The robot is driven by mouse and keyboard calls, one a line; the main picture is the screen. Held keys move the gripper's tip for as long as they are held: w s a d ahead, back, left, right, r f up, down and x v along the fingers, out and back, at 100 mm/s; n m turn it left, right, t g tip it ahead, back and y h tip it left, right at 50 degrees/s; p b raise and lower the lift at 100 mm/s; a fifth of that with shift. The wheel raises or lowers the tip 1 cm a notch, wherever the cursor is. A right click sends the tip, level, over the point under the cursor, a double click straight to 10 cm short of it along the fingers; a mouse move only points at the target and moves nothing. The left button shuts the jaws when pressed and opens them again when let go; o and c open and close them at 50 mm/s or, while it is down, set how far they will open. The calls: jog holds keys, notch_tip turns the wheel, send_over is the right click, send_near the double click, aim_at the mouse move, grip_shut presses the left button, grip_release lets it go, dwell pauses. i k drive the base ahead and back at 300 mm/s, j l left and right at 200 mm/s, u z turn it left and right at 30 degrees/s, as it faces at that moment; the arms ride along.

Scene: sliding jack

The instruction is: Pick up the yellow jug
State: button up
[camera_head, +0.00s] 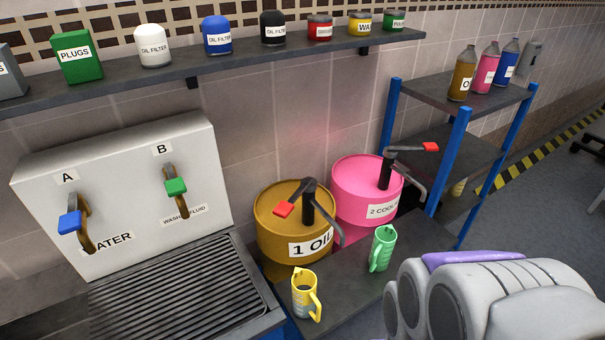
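The yellow jug (305,295) stands upright at the front of the dark bench, just below the drum marked 1 OIL. Its handle is on the right side. A green jug (382,249) stands upright to its right and further back, in front of the pink drum. My arm, white and grey with a purple part, fills the lower right of the view, to the right of both jugs. My gripper's fingers do not show, so I cannot see its opening. No gripper part touches the yellow jug in this view.
The brown oil drum (262,226) and pink coolant drum (352,190) have pump levers and spouts close behind the jugs. A dispenser panel (122,190) and ribbed drain (180,295) are at left. A blue-post rack (455,130) holds bottles. A wall shelf (180,70) holds several containers.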

aim_at(305, 301)
jog(key=u, duration=1.95)
jog(key=l+z, duration=0.15)
jog(key=z, duration=1.3)
jog(key=l+u, duration=0.35)
jog(key=k+u, duration=0.15)
jog(key=u, duration=0.2)
jog(key=k+l+u, duration=0.15)
jog(key=u, duration=0.15)
jog(key=l, duration=0.1)
